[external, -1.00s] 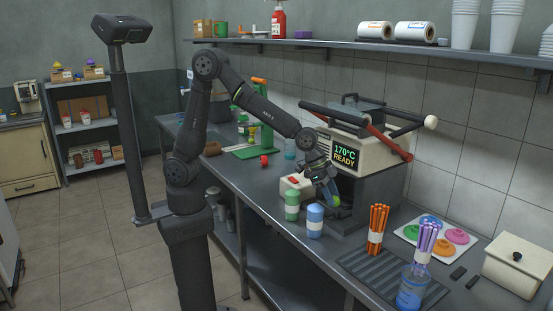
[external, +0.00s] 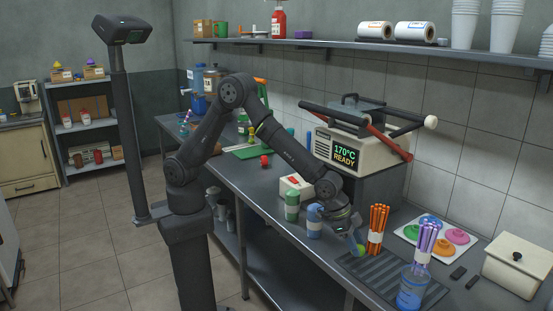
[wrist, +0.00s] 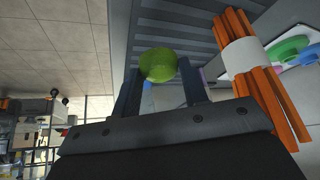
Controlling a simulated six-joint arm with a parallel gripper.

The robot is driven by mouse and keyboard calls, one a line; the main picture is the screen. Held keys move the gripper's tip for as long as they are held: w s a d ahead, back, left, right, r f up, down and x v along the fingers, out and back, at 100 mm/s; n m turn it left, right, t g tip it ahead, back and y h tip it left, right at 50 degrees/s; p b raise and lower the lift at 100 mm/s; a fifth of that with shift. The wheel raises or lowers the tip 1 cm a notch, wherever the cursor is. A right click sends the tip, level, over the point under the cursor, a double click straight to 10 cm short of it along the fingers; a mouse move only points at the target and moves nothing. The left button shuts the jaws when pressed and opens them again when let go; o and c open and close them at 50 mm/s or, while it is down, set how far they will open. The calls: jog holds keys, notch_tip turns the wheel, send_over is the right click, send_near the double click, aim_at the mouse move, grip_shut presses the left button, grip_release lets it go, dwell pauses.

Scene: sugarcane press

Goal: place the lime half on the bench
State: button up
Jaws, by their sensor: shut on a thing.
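The lime half (wrist: 158,65) is bright green and sits between the two fingertips of my gripper (wrist: 160,82) in the wrist view. My gripper is shut on it. In the external view the lime half (external: 361,250) shows as a small green spot at the end of my gripper (external: 357,243). It is held low near the back left of the ribbed dark mat on the steel bench (external: 262,208). I cannot tell whether the lime touches anything below it.
Banded orange sticks (external: 377,230) stand close to the right of my gripper. Blue (external: 314,222) and green (external: 292,206) bottles stand to its left. The ribbed mat (external: 392,281) lies in front, with a blue cup (external: 411,290) of purple sticks. The press (external: 352,150) stands behind.

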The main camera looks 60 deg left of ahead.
aim_at(366, 264)
jog(key=w+f, duration=0.1)
jog(key=w, duration=0.1)
jog(key=w+f, duration=0.1)
jog(key=w, duration=0.1)
jog(key=shift+a+f, duration=0.1)
jog(key=shift+f, duration=2.1)
jog(key=shift+f, duration=0.15)
jog(key=o, duration=1)
jog(key=shift+c, duration=0.2)
